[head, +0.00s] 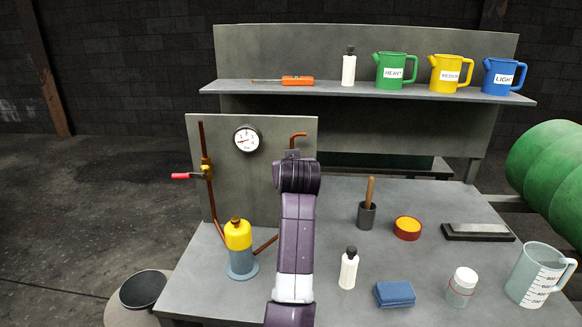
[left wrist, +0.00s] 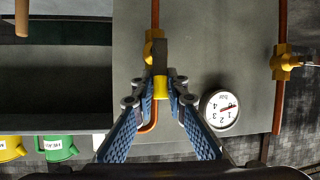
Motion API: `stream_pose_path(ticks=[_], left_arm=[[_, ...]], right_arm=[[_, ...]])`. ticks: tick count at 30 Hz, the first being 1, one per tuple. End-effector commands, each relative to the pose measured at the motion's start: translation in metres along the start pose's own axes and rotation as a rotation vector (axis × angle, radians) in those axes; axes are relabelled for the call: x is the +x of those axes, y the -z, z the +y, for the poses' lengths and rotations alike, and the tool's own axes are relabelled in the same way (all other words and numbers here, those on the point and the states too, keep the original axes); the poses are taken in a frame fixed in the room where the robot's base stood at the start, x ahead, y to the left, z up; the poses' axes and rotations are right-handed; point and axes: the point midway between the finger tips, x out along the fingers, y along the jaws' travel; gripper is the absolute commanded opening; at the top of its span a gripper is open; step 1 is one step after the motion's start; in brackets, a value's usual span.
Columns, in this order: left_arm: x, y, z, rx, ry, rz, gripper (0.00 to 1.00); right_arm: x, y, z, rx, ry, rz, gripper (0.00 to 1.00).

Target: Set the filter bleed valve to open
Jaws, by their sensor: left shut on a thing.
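A brass valve (left wrist: 154,48) sits on a copper pipe in the left wrist view, which looks upside down. Its dark lever (left wrist: 160,58) appears in line with the pipe and ends in a yellow grip (left wrist: 161,88). My left gripper (left wrist: 161,93) is shut on that yellow grip. In the head view my arm hides this valve and the gripper; only the pipe's bent copper top (head: 298,135) shows. A second brass valve (head: 206,168) on the left pipe has a red lever (head: 186,176) pointing left, across its pipe. My right gripper is not in view.
A pressure gauge (head: 247,139) is on the grey panel (head: 266,185) between the pipes. A yellow and blue canister (head: 240,250) stands below. Bottles, a blue cloth (head: 395,294) and a clear jug (head: 535,275) are on the bench. Coloured jugs stand on the shelf (head: 350,90).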

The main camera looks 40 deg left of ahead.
Motion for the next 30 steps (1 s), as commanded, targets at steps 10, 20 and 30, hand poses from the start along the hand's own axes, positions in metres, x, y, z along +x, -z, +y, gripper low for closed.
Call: stream_pose_path(ticks=[10,20,30], left_arm=[[0.001,-0.003,-0.001,-0.001,0.002,-0.006,0.22],[0.000,-0.001,0.000,0.000,0.001,-0.002,0.29],[-0.040,0.000,0.001,-0.002,-0.001,0.000,0.29]], right_arm=[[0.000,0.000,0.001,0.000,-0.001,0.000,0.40],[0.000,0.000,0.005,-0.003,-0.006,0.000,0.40],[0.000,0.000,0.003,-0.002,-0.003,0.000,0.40]])
